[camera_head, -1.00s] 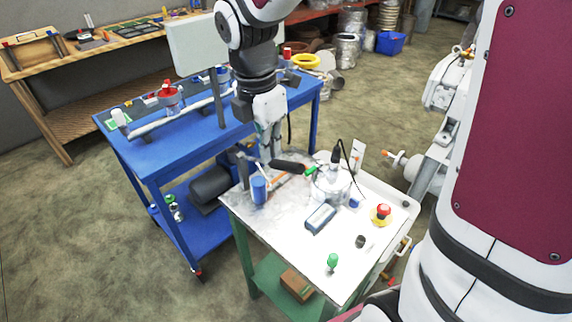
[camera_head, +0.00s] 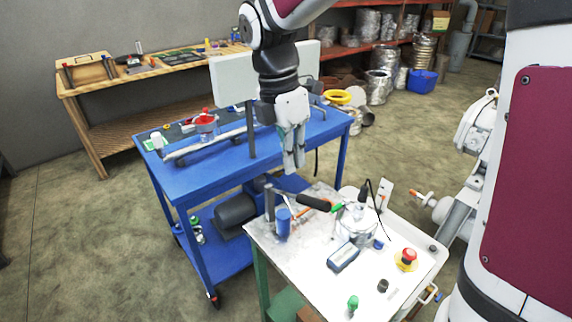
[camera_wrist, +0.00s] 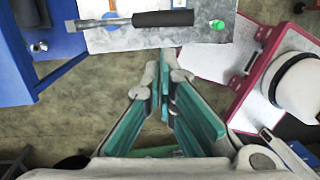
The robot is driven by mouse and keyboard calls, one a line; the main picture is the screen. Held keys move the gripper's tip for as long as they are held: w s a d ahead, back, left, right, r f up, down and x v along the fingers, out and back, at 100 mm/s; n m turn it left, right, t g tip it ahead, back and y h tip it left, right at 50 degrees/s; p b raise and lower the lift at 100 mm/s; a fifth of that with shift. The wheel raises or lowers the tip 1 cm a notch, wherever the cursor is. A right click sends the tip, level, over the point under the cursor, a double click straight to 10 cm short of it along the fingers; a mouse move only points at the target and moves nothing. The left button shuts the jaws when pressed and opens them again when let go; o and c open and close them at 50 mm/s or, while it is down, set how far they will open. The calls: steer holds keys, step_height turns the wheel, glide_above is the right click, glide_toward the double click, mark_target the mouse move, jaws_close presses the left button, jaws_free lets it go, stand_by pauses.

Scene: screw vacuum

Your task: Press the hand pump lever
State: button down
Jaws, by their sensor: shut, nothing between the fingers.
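The hand pump lever is a bar with a black grip (camera_head: 313,202) on the white-topped cart, beside a blue cylinder (camera_head: 283,222) and a grey post (camera_head: 269,201). In the wrist view the black grip (camera_wrist: 165,18) lies level across the top, with its metal bar (camera_wrist: 103,23) to the left. My gripper (camera_head: 293,166) is above and behind the grip in the head view, apart from it. Its fingers are together and empty, and they also show in the wrist view (camera_wrist: 167,62). The lever's joint with the pump is hard to make out.
The white-topped cart (camera_head: 310,271) also carries a metal pot (camera_head: 356,224), a blue-grey meter (camera_head: 344,257) and a red button (camera_head: 409,255). A blue cart (camera_head: 225,152) stands close behind my gripper. Floor is open at the left.

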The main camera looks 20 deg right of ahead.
steer(key=shift+w+a+r+n+g+h+p, duration=0.2)
steer(key=shift+w+r+g+h+p, duration=0.3)
steer(key=shift+w, duration=0.25)
steer(key=shift+w+a+r+n+g+h+p, duration=0.1)
steer(key=shift+w+r+n+g+h+p, duration=0.1)
steer(key=shift+w+r+g+h+p, duration=0.45)
steer(key=shift+w+a+r+n+g+h+p, duration=0.1)
steer(key=shift+w+r+n+g+p, duration=0.25)
steer(key=shift+w, duration=0.55)
steer(key=shift+r, duration=0.1)
steer(key=p, duration=0.3)
glide_toward(313, 199)
steer(key=x, duration=0.5)
steer(key=shift+s+d, duration=0.1)
steer(key=shift+s, duration=0.05)
steer(key=shift+x, duration=0.95)
